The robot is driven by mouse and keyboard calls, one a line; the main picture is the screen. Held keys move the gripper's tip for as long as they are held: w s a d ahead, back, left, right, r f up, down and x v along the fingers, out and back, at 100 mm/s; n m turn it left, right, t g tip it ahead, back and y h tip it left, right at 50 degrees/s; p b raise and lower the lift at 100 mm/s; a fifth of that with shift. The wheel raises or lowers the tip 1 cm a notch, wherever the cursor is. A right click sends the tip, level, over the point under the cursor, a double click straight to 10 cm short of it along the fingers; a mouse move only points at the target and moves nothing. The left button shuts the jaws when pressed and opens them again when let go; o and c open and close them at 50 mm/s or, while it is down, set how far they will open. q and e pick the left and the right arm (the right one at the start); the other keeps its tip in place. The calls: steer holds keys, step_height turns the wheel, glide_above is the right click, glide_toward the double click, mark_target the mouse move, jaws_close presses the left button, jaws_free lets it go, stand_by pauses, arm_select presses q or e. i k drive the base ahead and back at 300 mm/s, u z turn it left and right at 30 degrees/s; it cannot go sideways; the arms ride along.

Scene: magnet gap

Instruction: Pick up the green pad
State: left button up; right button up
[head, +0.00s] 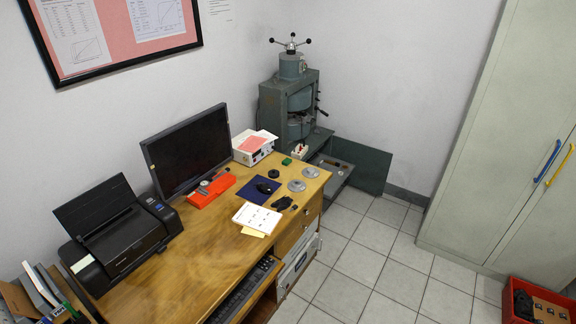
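The green pad (286,161) is a small green block on the wooden desk (198,256), near the desk's far end. It lies between the white instrument box and the grey discs, and nothing covers it. Neither of my grippers shows in the head view.
Around the pad are a white box (254,148) with papers, a black disc (273,173), grey discs (297,185) and a blue mat (259,190) with a mouse. A monitor (187,150) and printer (118,232) stand left.

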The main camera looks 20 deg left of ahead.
mark_target(286, 162)
steer(key=u, duration=0.3)
steer(key=i, duration=1)
steer(key=u, duration=0.3)
